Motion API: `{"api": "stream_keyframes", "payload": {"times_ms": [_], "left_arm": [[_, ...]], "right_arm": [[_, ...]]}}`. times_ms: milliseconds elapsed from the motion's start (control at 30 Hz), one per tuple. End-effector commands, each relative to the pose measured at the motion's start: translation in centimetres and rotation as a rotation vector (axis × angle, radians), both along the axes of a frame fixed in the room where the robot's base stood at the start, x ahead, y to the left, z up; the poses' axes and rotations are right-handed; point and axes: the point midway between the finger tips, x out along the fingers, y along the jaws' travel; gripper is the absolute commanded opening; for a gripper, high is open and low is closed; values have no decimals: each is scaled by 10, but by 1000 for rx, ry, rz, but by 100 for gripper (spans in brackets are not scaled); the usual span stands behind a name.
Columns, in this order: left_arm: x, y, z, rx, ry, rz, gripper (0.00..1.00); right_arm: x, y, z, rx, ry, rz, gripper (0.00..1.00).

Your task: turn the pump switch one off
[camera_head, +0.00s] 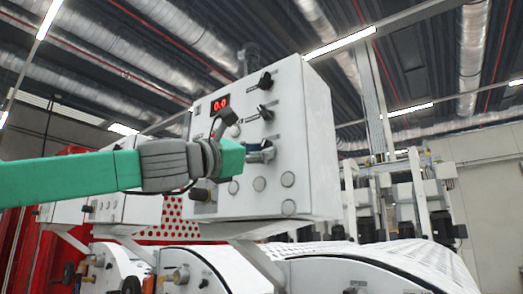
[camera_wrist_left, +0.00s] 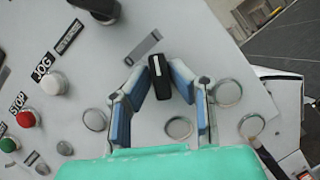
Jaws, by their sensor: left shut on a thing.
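A black rotary switch (camera_wrist_left: 160,78) with a white line on its face sits on the white control panel (camera_wrist_left: 120,75). I take it as pump switch one, but the grey label (camera_wrist_left: 143,46) beside it is not readable. In the left wrist view the white line runs nearly upright, tilted slightly. My left gripper (camera_wrist_left: 161,84) has its blue-padded fingers on both sides of the switch and is shut on it. In the head view the left gripper (camera_head: 267,152) is against the panel front (camera_head: 235,204) and mostly hides this switch. My right gripper is not in view.
Two more black switches (camera_head: 265,80) (camera_head: 265,112) sit above on the panel, near a red display (camera_head: 220,103) reading 0.0. In the wrist view there are a JOG button (camera_wrist_left: 54,83), a red STOP button (camera_wrist_left: 25,118) and several round caps (camera_wrist_left: 178,128) close to the fingers.

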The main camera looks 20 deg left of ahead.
Motion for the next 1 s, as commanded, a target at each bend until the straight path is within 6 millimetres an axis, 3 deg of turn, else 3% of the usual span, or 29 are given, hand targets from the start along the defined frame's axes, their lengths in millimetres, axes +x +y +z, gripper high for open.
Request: {"api": "stream_keyframes", "payload": {"times_ms": [467, 1000], "left_arm": [[1, 5, 7, -53, 4, 22, 0], [-1, 6, 4, -446, 149, 21, 0]], "right_arm": [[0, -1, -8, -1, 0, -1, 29], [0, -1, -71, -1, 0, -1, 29]]}}
